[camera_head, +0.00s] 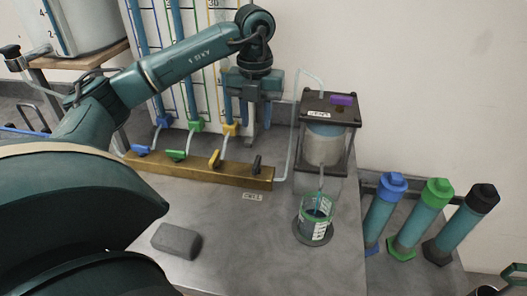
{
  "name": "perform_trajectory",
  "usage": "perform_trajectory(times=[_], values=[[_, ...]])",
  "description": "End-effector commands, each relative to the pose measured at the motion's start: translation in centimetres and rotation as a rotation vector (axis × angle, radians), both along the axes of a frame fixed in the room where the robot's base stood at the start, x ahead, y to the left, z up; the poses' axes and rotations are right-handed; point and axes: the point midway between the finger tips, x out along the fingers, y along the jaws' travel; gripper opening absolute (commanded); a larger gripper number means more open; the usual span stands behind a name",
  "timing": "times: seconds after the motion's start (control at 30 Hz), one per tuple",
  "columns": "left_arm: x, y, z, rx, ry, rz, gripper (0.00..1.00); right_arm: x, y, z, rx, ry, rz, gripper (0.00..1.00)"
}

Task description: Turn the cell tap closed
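The cell tap is a small black lever (257,164) at the right end of a brass manifold bar (200,170), above a small label (252,196) on the bench. The lever stands up at a slight tilt. My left gripper (256,122) points down above and behind the lever, in front of the panel. Its fingers look apart with nothing between them, and it does not touch the lever. My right gripper is not in view.
Blue, green and black capped cylinders (425,218) stand at right. A grey block (176,241) lies in front.

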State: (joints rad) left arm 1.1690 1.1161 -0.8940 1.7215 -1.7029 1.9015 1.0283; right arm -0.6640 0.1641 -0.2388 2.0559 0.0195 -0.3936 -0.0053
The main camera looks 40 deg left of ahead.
Motion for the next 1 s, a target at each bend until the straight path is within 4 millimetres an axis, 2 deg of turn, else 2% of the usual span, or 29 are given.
perform_trajectory(times=[0.3, 0.5, 0.7, 1.0], values=[[-0.2, 0.1, -6.5, 0.001, 0.006, 0.001, 0.34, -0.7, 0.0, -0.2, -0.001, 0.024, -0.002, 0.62], [-0.1, 0.0, -9.9, -0.001, 0.003, 0.0, 0.34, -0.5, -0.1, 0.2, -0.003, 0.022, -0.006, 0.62], [-0.1, 0.0, -11.7, 0.0, 0.001, 0.0, 0.34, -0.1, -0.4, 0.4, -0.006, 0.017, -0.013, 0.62], [0.0, 0.0, -11.9, 0.0, 0.0, -0.001, 0.34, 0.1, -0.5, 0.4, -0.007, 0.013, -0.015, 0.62]])
